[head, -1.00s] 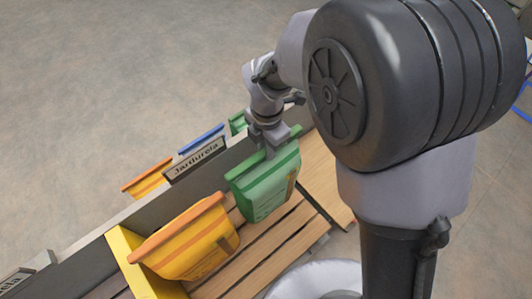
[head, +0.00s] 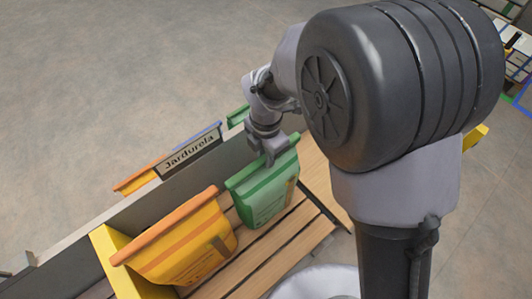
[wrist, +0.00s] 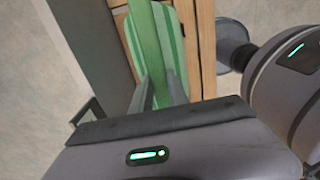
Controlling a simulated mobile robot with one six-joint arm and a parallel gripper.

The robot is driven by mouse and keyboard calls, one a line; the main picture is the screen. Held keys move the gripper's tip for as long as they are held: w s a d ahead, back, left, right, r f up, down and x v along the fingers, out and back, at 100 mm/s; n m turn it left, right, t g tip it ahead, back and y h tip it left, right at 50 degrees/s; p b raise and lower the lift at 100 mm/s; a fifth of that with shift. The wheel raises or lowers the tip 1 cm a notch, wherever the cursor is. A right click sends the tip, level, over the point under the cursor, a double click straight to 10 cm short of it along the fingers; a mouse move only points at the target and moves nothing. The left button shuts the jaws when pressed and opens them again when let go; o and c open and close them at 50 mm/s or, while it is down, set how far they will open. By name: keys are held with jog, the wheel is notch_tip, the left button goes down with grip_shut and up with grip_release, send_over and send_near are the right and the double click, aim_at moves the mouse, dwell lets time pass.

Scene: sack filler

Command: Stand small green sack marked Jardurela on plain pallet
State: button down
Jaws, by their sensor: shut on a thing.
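The small green sack (head: 262,198) is upright in the head view, gripped by its top edge. My gripper (head: 272,158) is shut on that edge from above. In the wrist view the gripper's two fingers (wrist: 160,92) pinch the green sack (wrist: 150,35) between them. The sack is over or on the wooden slatted pallet (head: 268,272); I cannot tell whether its bottom touches the slats. A sign reading Jardurela (head: 189,151) is fixed on the grey wall behind. Any marking on the green sack is too small to read.
A larger orange-yellow sack (head: 180,245) stands left of the green one, beside a yellow board (head: 120,265). A grey wall (head: 130,205) runs behind them, with more sack tops beyond. Wooden boards (head: 322,185) lie to the right. Bare slats show in front.

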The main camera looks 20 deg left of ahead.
jog(key=c, duration=1.2)
grip_release()
jog(key=shift+r, duration=0.15)
notch_tip(320, 180, up, 17)
jog(key=p, duration=0.5)
jog(key=shift+r+p, duration=0.15)
jog(key=shift+p, duration=0.2)
